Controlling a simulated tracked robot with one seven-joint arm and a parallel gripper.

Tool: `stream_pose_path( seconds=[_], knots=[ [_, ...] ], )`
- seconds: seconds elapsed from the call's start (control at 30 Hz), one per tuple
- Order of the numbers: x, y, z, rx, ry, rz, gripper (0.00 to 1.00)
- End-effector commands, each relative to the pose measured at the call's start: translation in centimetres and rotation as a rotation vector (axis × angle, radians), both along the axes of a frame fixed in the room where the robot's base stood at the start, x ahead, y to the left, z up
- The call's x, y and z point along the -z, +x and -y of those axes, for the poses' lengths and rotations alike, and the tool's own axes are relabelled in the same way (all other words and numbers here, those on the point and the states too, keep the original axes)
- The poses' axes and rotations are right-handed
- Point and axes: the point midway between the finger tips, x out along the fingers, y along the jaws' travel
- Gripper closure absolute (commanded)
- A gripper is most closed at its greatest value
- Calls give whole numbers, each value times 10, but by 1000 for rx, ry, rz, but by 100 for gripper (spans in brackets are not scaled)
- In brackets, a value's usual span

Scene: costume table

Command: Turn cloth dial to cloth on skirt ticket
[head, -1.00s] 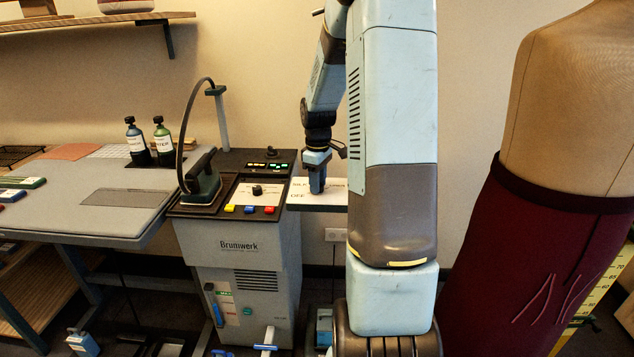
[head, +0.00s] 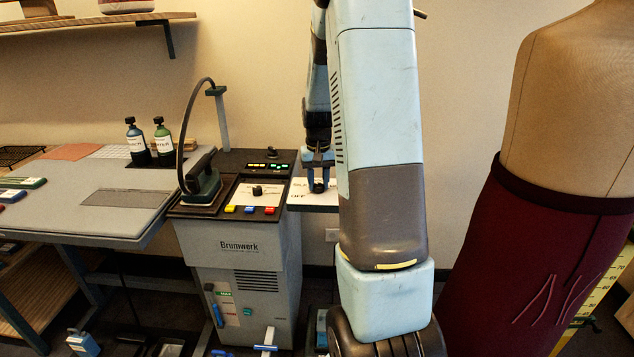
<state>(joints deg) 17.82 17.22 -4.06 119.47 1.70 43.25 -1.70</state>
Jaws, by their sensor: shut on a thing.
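The cloth dial (head: 318,188) is a dark knob on a white labelled plate (head: 302,199) to the right of the steam unit. Which cloth the dial points at is too small to tell. The burgundy skirt (head: 545,255) hangs on a dress form at the right. I cannot make out a ticket on it.
The Brumwerk steam unit (head: 240,262) carries an iron (head: 201,181), another black knob (head: 257,190) and coloured buttons. Two bottles (head: 150,142) stand on the ironing table (head: 55,205) at the left. My arm fills the middle of the view.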

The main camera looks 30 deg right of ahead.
Motion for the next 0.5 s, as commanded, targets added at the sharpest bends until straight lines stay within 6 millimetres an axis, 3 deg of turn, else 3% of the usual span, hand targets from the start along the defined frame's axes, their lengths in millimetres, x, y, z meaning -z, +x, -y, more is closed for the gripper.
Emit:
stream_pose_path(
  seconds=[0.5],
  knots=[
    [0, 1, -2, 437, 2, 2, 96]
  ],
)
